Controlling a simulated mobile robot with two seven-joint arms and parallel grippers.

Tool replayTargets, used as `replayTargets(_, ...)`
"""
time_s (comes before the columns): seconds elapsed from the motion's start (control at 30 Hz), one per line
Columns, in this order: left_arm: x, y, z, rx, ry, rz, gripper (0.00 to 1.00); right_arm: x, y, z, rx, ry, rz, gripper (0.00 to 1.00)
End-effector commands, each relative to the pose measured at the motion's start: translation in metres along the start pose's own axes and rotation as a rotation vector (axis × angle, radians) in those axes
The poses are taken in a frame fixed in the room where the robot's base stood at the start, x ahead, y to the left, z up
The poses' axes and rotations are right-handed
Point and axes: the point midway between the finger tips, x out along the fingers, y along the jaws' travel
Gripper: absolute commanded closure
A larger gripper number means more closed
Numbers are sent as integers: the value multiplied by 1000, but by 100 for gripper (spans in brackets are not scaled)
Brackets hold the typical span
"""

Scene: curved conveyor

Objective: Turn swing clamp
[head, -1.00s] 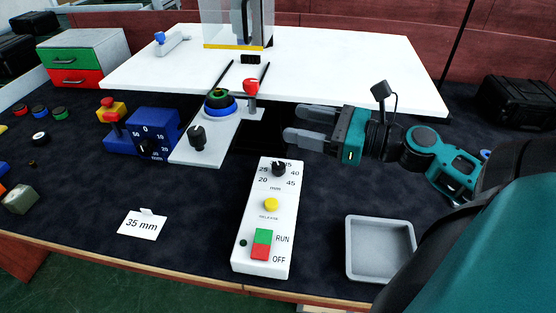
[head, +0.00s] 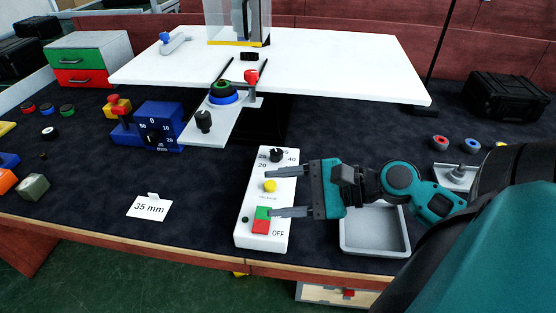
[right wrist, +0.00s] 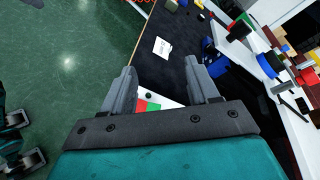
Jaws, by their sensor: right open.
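My right gripper (head: 270,200) is open and empty, its two fingers pointing left over the white control box (head: 248,228). In the right wrist view its fingers (right wrist: 162,70) stand apart, with part of the box and its red and green switch between them. A red-knobbed clamp (head: 251,78) stands on the grey plate (head: 205,133), beside a stack of black, blue and green rings (head: 223,92). A grey arm with a blue knob (head: 175,43) lies on the white table. I cannot tell for sure which is the swing clamp. My left gripper is not in view.
The white table (head: 340,60) overhangs the dark bench at the back. A blue dial block (head: 158,125) stands left of the plate. A grey tray (head: 375,247) lies under my right wrist.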

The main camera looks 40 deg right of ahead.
Motion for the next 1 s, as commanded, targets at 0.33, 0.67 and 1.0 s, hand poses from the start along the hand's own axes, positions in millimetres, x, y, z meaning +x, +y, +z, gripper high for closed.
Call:
replayTargets(0.33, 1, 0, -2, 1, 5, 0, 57, 10, 32, 0, -213, 29, 104, 40)
replayTargets(0.67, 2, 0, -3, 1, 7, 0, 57, 10, 34, 0, -229, 32, 113, 40)
replayTargets(1.0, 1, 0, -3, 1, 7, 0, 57, 11, 36, 0, -238, 33, 118, 40)
